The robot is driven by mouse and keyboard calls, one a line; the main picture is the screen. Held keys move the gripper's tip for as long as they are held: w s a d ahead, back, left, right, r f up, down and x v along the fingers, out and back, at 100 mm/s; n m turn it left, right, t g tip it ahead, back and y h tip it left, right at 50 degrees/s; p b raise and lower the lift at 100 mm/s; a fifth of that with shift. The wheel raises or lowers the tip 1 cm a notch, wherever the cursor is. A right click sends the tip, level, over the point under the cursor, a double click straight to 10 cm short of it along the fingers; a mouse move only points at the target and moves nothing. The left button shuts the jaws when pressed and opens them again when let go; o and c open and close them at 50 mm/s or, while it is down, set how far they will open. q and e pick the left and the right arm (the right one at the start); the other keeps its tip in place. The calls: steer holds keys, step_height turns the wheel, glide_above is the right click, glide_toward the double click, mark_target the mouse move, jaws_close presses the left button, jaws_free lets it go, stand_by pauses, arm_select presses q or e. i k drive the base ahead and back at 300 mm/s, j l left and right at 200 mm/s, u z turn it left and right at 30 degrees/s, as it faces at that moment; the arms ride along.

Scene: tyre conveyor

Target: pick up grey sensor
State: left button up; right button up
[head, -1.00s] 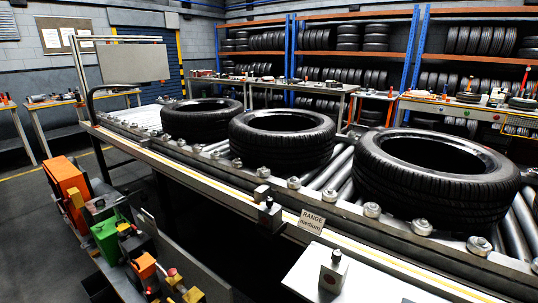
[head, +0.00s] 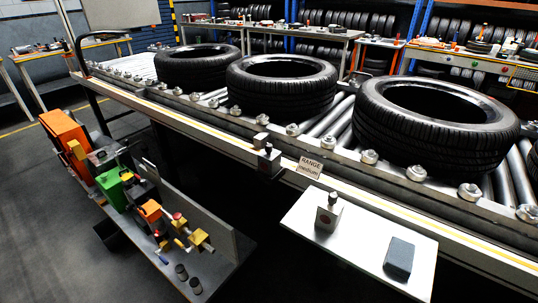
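Another small grey unit with a dark top (head: 268,162) is fixed at the conveyor's front rail, left of a sign reading "RANGE medium" (head: 310,167). I cannot tell for certain which of these is the grey sensor. Neither of my grippers is in view.
Several black tyres (head: 284,88) lie on the roller conveyor (head: 210,121) behind the table. A low bench (head: 150,260) with orange, green and yellow devices stands at the left. Bare table top separates the box and the block. Dark floor lies between bench and table.

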mark_target(269, 166)
steer(key=i+j+z, duration=0.55)
steer(key=j+z, duration=0.3)
steer(key=i+j+z, duration=0.3)
steer(key=j, duration=0.2)
steer(key=k+l, duration=0.05)
steer(key=k, duration=0.05)
